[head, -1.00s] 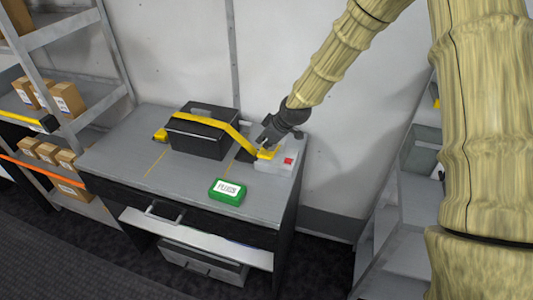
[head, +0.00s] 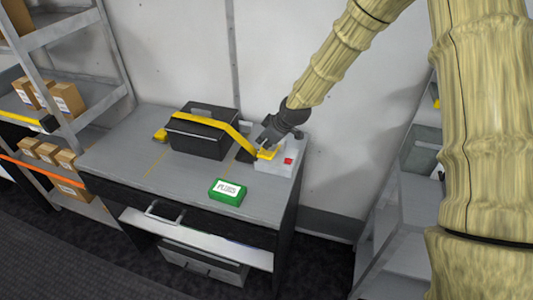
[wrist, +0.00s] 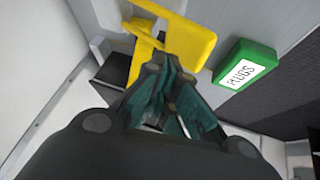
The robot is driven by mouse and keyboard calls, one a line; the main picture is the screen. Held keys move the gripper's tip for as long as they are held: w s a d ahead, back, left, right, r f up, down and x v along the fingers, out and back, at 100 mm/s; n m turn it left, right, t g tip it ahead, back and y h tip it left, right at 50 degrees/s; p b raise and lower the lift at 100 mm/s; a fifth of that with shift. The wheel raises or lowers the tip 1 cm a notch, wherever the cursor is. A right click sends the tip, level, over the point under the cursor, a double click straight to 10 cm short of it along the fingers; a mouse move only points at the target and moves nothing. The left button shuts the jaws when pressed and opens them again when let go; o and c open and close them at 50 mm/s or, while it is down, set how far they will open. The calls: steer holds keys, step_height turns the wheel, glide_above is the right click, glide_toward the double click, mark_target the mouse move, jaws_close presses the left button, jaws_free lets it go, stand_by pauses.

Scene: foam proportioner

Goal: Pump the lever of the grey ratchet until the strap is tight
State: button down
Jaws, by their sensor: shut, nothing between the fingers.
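The grey ratchet (head: 276,168) sits at the right end of the bench, with a red patch on its right side. The yellow strap (head: 226,128) runs from it up over a black case (head: 197,145). A yellow lever (wrist: 190,40) shows in the wrist view just beyond my fingertips. My gripper (head: 265,143) is shut and empty, right at the ratchet's yellow part. In the wrist view my gripper (wrist: 168,75) has its tips close against the lever's edge. I cannot tell whether they touch.
Shelves with cartons (head: 68,100) stand at the left, and a grey shelf unit (head: 410,215) stands at the right. The wall is close behind.

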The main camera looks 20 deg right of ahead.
mark_target(264, 154)
steer(key=shift+f, duration=0.15)
steer(key=shift+s+a+f, duration=0.1)
steer(key=shift+f, duration=0.15)
steer(key=shift+s+a+f+b, duration=0.2)
steer(key=shift+f+b, duration=0.25)
steer(key=shift+f, duration=0.25)
steer(key=shift+s+a+f+b, duration=0.1)
steer(key=shift+s+f+b, duration=0.15)
steer(key=shift+f+b, duration=0.4)
steer(key=shift+s+a+f+b, duration=0.1)
steer(key=shift+s+f+b, duration=0.15)
steer(key=shift+f, duration=0.55)
stand_by(3.2)
steer(key=shift+r, duration=0.1)
stand_by(0.5)
steer(key=shift+w+d+r+p, duration=0.15)
steer(key=shift+w+r+p, duration=0.1)
steer(key=shift+r+p, duration=0.4)
steer(key=shift+w+d+r+p, duration=0.2)
steer(key=shift+w+r+p, duration=0.15)
steer(key=shift+r, duration=0.65)
steer(key=shift+w+d+r+p, duration=0.2)
steer(key=shift+r+p, duration=0.35)
steer(key=shift+r, duration=0.25)
